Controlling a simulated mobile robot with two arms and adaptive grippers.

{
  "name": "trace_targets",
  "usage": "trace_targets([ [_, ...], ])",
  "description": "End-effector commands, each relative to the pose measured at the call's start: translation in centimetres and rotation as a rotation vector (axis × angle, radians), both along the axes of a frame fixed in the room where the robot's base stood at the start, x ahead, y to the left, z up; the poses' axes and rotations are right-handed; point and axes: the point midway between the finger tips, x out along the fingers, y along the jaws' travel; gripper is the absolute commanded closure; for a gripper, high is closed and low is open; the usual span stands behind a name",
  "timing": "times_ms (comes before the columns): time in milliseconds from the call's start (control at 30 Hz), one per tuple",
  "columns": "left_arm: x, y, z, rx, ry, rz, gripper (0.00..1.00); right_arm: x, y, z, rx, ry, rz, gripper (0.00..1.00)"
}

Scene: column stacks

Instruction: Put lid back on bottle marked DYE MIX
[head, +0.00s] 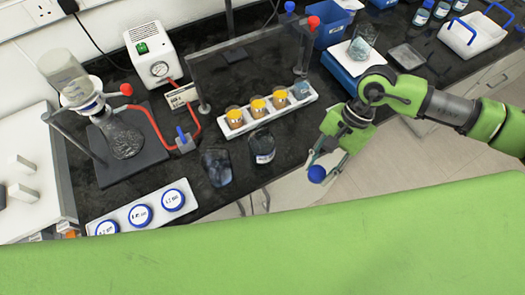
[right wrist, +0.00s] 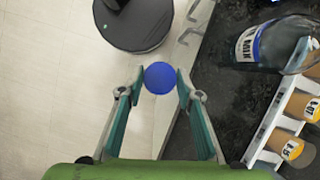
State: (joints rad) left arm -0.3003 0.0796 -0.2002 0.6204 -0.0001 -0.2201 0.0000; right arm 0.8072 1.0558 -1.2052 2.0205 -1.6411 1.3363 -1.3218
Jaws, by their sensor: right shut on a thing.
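My right gripper (head: 318,170) is shut on a round blue lid (head: 316,175) and holds it in the air off the front edge of the bench. In the right wrist view the blue lid (right wrist: 159,77) sits between the two fingertips. An open clear bottle (head: 262,147) with a white label stands on the dark bench, left of the gripper. It shows at the upper right of the right wrist view (right wrist: 268,47), apart from the lid; its label is only partly readable. My left gripper is not in view.
A white rack (head: 308,97) with several orange-filled vials stands behind the bottle. A glass beaker (head: 216,166) is close to its left. A white tray (head: 118,217) with three blue-ringed lids lies at front left. A clear upright panel stands behind the rack.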

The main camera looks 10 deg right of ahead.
Motion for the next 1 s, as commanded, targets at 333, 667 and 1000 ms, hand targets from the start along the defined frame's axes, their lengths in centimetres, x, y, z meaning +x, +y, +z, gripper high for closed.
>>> trace_targets([
  [333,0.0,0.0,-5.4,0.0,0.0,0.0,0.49,-0.1,0.1,-4.9,0.004,-0.006,0.783,0.78],
  [667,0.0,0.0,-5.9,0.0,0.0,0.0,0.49,-0.4,0.0,-5.0,0.002,-0.005,0.969,0.78],
  [1000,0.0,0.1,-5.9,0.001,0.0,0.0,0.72,-0.4,0.0,-5.0,0.002,-0.005,0.965,0.78],
])
